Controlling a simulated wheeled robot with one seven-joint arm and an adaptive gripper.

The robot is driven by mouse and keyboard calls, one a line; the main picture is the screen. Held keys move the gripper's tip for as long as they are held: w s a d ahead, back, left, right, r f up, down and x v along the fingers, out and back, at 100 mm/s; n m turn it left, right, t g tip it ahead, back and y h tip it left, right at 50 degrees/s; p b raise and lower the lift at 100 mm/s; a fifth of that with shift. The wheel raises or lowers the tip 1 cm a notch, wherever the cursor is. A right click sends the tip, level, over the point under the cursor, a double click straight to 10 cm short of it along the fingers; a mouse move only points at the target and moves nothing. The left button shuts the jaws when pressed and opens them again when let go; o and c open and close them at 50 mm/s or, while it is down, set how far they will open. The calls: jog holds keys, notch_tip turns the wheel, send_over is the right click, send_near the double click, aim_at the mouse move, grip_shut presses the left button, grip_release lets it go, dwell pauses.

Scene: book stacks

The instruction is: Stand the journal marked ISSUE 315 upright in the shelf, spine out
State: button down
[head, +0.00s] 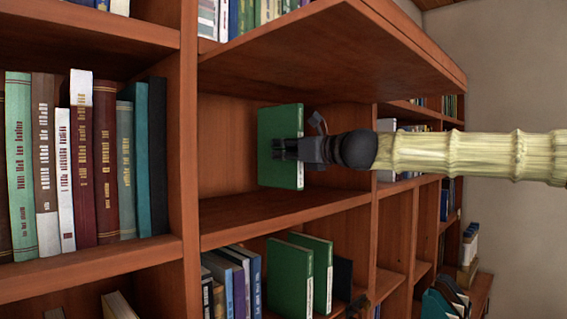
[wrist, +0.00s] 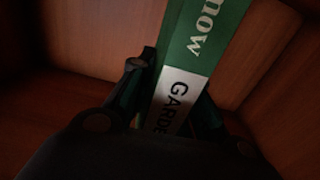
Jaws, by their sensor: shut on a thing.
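A green journal (head: 280,123) stands roughly upright inside a shelf compartment that is otherwise empty. My gripper (head: 287,149) reaches in from the right and is shut on it. In the wrist view the journal (wrist: 200,62) runs between the two fingers of my gripper (wrist: 172,98), its green and white spine facing the camera. The letters "now" and "GARDE" show on the spine; no issue number is readable. The journal's lower edge is close to the shelf board (head: 285,212); I cannot tell whether it touches. My fingers hide part of the spine.
The compartment's upper board (head: 330,45) juts out above my gripper. An upright divider (head: 184,120) stands to the left, beyond it a row of books (head: 95,160). More green volumes (head: 290,275) stand one shelf down. The compartment floor left of the journal is clear.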

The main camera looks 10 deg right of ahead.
aim_at(283, 162)
jog(key=shift+w+a+f, duration=0.1)
jog(key=shift+w+a, duration=0.05)
jog(key=shift+w, duration=0.05)
jog(key=shift+s+f, duration=0.1)
jog(key=shift+f, duration=1.5)
jog(key=c, duration=1.8)
grip_release()
jog(key=shift+f, duration=0.15)
jog(key=o, duration=0.5)
jog(key=shift+r+p, duration=0.2)
jog(key=shift+p, duration=0.15)
